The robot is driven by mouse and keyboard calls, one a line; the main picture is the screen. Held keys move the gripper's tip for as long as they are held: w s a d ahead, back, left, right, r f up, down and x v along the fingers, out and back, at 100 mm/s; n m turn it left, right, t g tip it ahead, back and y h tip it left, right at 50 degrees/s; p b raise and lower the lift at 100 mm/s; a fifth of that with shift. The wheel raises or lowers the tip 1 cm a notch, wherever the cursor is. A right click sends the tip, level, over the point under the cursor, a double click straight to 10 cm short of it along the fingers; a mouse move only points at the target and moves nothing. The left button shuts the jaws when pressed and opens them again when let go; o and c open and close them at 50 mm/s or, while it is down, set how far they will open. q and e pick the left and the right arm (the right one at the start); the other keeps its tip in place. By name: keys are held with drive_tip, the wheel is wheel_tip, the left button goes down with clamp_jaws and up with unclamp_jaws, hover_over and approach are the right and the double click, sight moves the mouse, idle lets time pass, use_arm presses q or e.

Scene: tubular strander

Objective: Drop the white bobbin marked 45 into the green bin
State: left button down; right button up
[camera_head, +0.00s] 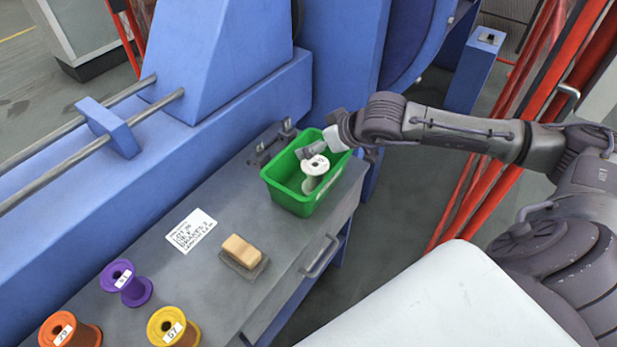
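The white bobbin (315,166) is at the green bin (290,200), its upper flange showing within the bin's outline and its lower part inside the opening. The mark on it is too small to read. My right gripper (306,153) reaches over the bin's far right rim, its fingertips at the bobbin's upper flange. I cannot tell whether the fingers are closed on the flange or only beside it, or whether the bobbin rests on the bin floor. My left gripper is not in view.
On the grey bench (215,280) are a purple bobbin (126,284), an orange bobbin (70,331), a yellow bobbin (172,328), a paper label (191,231) and a tan block with a dark base (242,251). Blue machinery (215,60) stands behind. A drawer handle (320,257) projects in front.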

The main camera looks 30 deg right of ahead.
drive_tip(key=v, duration=1.2)
idle(0.3)
